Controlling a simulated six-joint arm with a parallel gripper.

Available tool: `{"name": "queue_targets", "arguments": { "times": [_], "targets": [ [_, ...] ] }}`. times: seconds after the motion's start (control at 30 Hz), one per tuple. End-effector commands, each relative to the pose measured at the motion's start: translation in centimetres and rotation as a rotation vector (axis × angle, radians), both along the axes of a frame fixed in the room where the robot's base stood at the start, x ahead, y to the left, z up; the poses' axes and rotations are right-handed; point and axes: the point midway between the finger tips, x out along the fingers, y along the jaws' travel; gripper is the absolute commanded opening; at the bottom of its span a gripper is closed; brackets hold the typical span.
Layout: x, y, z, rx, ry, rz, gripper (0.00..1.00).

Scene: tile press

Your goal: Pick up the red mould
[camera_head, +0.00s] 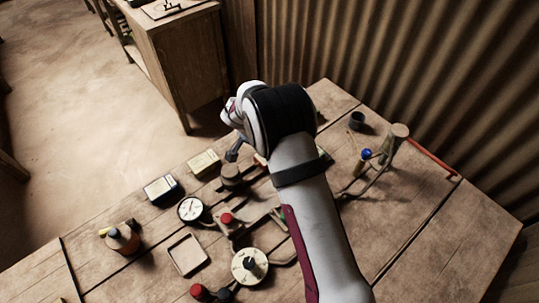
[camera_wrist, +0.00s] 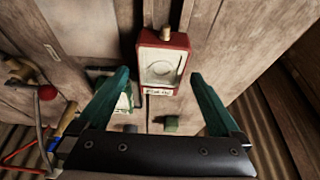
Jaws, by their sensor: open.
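The red mould (camera_wrist: 162,62) is a red rectangular frame around a pale recessed plate with an oval mark. A brass knob sticks out at its top end and a small label shows at its near end. In the wrist view it lies on the wooden table beyond and between my gripper's teal fingers. My gripper (camera_wrist: 160,75) is open, with nothing held between the fingers. In the head view my arm covers much of the table's middle, and one dark finger of my gripper (camera_head: 235,150) shows. I cannot make out the red mould clearly there.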

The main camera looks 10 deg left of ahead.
Motion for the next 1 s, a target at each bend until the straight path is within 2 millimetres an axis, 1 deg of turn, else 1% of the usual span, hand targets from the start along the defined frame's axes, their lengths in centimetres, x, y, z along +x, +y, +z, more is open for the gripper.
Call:
{"name": "queue_targets", "arguments": {
  "times": [0.53,0.57,0.7,0.97,1.0],
  "targets": [
    [-0.01,0.01,-0.45,0.0,0.0,0.0,1.0],
    [-0.01,0.01,-0.45,0.0,0.0,0.0,0.98],
    [-0.01,0.01,-0.45,0.0,0.0,0.0,0.73],
    [-0.01,0.01,-0.44,0.0,0.0,0.0,0.26],
    [-0.01,0.01,-0.44,0.0,0.0,0.0,0.19]
  ]
}}
